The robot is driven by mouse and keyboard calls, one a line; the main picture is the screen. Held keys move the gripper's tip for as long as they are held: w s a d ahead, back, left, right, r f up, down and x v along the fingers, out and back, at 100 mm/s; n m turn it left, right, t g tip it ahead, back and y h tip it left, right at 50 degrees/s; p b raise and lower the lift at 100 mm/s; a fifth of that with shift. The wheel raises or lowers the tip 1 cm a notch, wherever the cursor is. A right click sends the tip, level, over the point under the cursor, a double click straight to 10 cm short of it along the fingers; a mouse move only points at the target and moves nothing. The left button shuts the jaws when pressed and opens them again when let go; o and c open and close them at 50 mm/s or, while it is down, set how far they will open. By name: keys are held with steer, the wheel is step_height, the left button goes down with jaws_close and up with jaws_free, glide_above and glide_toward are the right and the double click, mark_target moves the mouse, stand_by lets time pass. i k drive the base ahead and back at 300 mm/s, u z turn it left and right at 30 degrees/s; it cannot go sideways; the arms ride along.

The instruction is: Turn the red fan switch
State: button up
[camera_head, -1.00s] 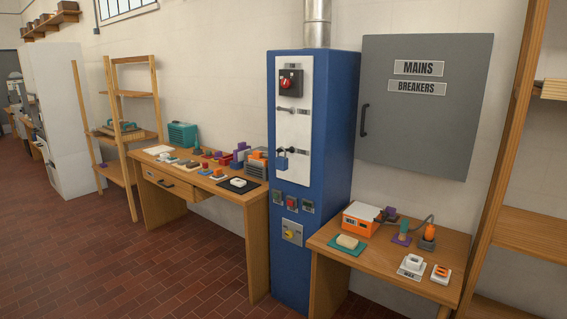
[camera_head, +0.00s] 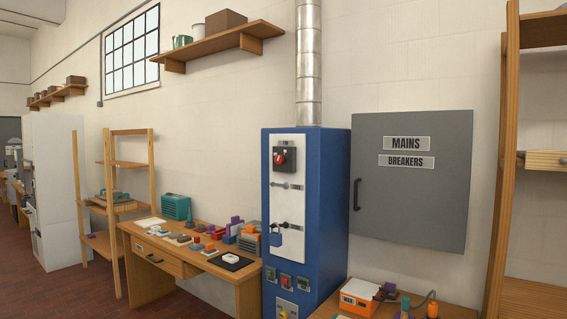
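The red fan switch (camera_head: 280,158) is a red rotary knob on a dark square plate, with a small label above it. It sits near the top of the white panel (camera_head: 288,205) on the front of the blue cabinet (camera_head: 334,200). The lettering on the label is too small to read. My gripper does not show in this view, so its distance to the switch cannot be told.
A blue padlock (camera_head: 276,236) hangs lower on the white panel. A grey breaker box (camera_head: 420,220) is on the wall to the right. A cluttered wooden desk (camera_head: 205,264) stands left, and a smaller table (camera_head: 330,311) right. Red floor shows at lower left.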

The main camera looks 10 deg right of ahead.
mark_target(279, 158)
steer(key=z, duration=0.75)
steer(key=i, duration=1.15)
steer(key=z, duration=1.4)
steer(key=k, duration=0.1)
steer(key=u, duration=3)
